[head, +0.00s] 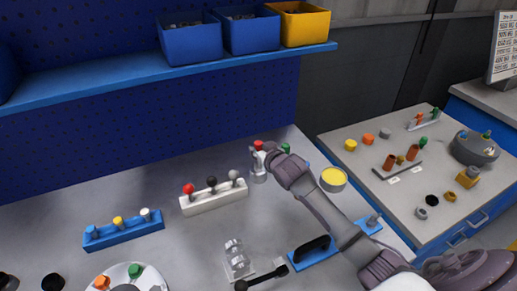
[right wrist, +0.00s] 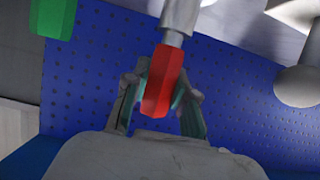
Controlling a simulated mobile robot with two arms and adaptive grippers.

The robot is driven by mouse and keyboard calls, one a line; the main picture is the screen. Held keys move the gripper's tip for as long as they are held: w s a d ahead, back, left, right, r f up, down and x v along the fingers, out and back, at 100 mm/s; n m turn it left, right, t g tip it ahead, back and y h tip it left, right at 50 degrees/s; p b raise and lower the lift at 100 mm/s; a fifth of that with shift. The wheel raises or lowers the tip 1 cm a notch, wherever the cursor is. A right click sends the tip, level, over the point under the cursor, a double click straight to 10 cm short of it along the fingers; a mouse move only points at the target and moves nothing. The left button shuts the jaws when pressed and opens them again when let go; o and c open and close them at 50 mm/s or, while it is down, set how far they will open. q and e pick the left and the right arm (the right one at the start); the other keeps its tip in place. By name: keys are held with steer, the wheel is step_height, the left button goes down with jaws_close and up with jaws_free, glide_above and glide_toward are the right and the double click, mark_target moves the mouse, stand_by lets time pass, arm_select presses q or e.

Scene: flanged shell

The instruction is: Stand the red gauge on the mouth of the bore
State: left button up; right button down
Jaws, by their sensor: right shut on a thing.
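The red gauge has a red faceted handle (head: 258,145), which shows between the fingers in the right wrist view (right wrist: 163,85), and a thin grey rod (right wrist: 174,38). My right gripper (head: 266,155) is shut on this handle. The rod meets a wider pale grey piece (right wrist: 181,14) cut by the picture's edge; I cannot tell whether it belongs to the gauge. In the head view a grey upright cylinder (head: 258,172) shows just below the handle. I cannot make out the bore's mouth for certain. My left gripper is not in view.
A green handle (head: 286,149) stands close right of my gripper. A white rack (head: 215,203) with red, black and grey knobs is at the left. A yellow-topped round can (head: 333,181), blue rack (head: 125,234) and black-handled blue piece (head: 312,253) stand around.

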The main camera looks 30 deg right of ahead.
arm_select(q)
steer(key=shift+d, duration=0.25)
arm_select(e)
steer(key=shift+r, duration=0.15)
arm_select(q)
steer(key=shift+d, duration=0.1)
arm_select(e)
steer(key=shift+f, duration=0.25)
steer(key=c, duration=0.9)
jaws_free()
steer(key=shift+c, duration=0.2)
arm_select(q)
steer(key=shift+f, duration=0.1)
arm_select(e)
steer(key=shift+r, duration=0.15)
arm_select(q)
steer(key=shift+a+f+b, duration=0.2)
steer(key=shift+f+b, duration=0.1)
steer(key=shift+b, duration=0.1)
arm_select(e)
steer(key=v, duration=1.2)
